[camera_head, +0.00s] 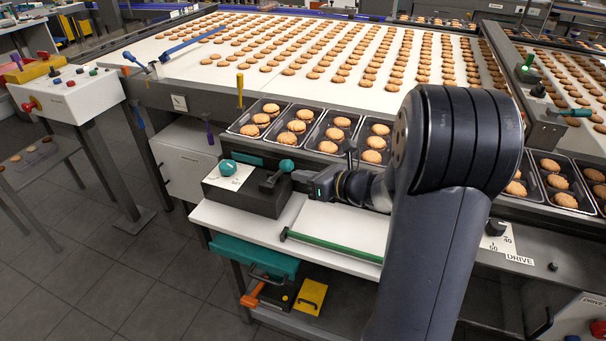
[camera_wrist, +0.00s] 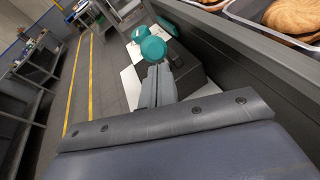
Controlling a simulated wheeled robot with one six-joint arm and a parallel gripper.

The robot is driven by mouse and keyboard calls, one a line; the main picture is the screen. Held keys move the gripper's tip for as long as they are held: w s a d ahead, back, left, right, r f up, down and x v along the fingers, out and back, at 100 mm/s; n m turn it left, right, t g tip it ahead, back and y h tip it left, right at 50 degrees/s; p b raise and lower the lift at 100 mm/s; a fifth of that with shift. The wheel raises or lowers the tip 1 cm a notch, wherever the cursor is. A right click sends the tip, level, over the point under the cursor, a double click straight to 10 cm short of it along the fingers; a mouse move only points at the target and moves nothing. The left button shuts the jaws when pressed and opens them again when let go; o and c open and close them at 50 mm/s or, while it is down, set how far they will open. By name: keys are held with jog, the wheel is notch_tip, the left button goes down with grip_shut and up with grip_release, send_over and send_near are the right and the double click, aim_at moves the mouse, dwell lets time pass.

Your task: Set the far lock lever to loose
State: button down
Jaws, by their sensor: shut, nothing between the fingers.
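A dark lock box (camera_head: 245,196) stands on a white shelf and carries two teal-knobbed levers. The left lever knob (camera_head: 228,168) sits over a white plate whose marks are too small to read. The right lever knob (camera_head: 287,166) is on a short dark arm beside my gripper (camera_head: 298,180). In the wrist view, my gripper's fingers (camera_wrist: 158,84) are shut and empty, with a teal knob (camera_wrist: 153,49) just beyond their tips; I cannot tell whether they touch. Another teal knob (camera_wrist: 140,33) shows behind it. Which lever is the far one is not clear.
Metal trays of biscuits (camera_head: 244,130) line the conveyor edge just behind the box. A green-edged white board (camera_head: 332,246) lies to the right under my arm. A control box (camera_head: 68,96) stands at the left. Open floor (camera_head: 140,270) lies front left.

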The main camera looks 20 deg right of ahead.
aim_at(289, 165)
jog(key=shift+r, duration=0.2)
dwell(0.3)
jog(key=r+p, duration=0.1)
jog(key=p, duration=0.2)
jog(key=w+a+r+g+h+p, duration=0.1)
jog(key=p, duration=0.2)
jog(key=shift+a+r+n, duration=0.15)
jog(key=shift+r+n, duration=0.15)
jog(key=w+a+r+g+h+p, duration=0.2)
jog(key=w+a+p, duration=0.4)
jog(key=a+p, duration=0.3)
jog(key=shift+w+g+h+p, duration=0.35)
jog(key=shift+h+p, duration=0.25)
jog(key=shift+p, duration=0.35)
jog(key=shift+a, duration=0.2)
